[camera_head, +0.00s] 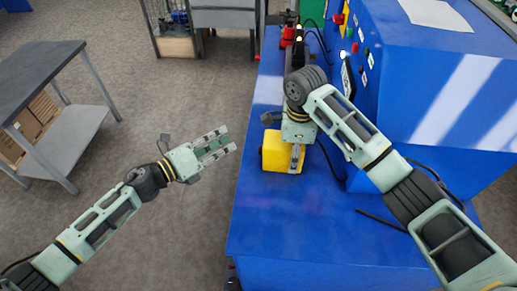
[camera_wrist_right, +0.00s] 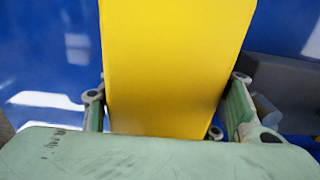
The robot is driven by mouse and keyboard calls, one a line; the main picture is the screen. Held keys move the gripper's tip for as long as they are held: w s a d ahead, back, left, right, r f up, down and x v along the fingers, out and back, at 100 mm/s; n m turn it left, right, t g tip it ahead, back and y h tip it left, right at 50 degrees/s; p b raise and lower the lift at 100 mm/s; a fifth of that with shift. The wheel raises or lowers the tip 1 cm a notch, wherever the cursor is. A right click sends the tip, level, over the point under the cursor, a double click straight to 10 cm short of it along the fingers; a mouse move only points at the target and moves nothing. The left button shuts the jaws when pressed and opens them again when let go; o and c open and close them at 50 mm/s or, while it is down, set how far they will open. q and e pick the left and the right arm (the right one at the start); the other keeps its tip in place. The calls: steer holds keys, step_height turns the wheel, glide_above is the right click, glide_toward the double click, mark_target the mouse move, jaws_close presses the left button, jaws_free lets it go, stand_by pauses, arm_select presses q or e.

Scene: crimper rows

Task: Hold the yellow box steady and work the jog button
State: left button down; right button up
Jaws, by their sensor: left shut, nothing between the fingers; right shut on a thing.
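The yellow box (camera_head: 276,153) sits on the blue machine's table near its left edge, and it fills the middle of the right wrist view (camera_wrist_right: 175,60). My right gripper (camera_head: 296,150) comes from above at the box's right side. In the right wrist view its fingers lie on both sides of the box, shut on it. My left gripper (camera_head: 227,141) is shut and empty, left of the box and apart from it, over the floor. Which control is the jog button I cannot tell; the box's face is partly hidden by the right gripper.
The blue machine table (camera_head: 290,225) is clear in front of the box. A blue cabinet (camera_head: 440,90) with several small buttons and lamps stands at the right. Cables hang near it. A grey workbench (camera_head: 35,75) stands at the left, with open floor between.

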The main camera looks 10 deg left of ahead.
steer(key=o, duration=1.3)
steer(key=shift+o, duration=0.2)
